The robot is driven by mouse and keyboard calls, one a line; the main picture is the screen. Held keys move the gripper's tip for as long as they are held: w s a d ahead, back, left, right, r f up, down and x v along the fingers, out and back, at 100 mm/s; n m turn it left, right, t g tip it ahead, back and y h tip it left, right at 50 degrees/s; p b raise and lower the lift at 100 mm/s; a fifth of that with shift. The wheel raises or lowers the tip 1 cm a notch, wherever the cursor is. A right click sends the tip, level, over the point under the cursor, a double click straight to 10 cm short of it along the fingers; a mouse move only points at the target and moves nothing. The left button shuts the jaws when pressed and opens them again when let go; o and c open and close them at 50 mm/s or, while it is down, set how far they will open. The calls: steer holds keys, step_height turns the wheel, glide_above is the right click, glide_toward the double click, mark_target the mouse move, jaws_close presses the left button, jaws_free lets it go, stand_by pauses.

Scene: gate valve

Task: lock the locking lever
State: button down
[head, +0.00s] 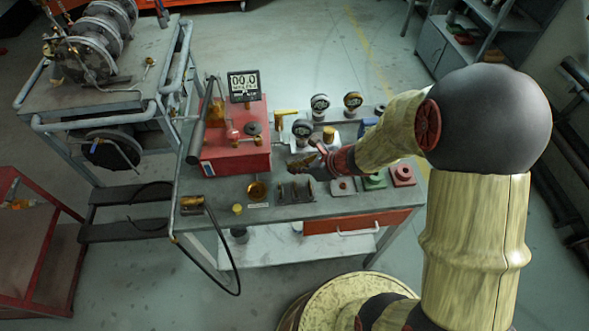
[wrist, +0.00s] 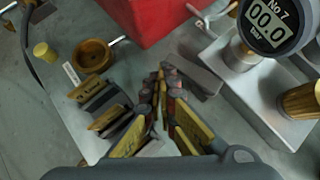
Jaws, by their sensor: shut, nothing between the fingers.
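My gripper (head: 312,163) is over the middle of the bench, just right of the red box (head: 236,146). In the wrist view its fingertips (wrist: 168,75) are together with nothing between them. I cannot tell for sure which part is the locking lever. A yellow-handled part (head: 285,113) stands at the red box's right side, apart from my gripper.
A gauge marked No 7 (wrist: 268,22) reads 00.0 on a grey plate right of my fingers. A brass cup (wrist: 92,55) stands left. Several gauges stand at the back of the bench (head: 215,207). Green (head: 374,181) and red (head: 403,175) blocks are to the right.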

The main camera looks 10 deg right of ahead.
steer(key=shift+w+d, duration=0.35)
steer(key=shift+d, duration=0.1)
steer(key=shift+s+d+r, duration=0.1)
steer(key=shift+d+r, duration=0.05)
steer(key=shift+r, duration=0.05)
steer(key=v, duration=1.1)
steer(key=shift+s, duration=0.2)
steer(key=shift+r, duration=0.15)
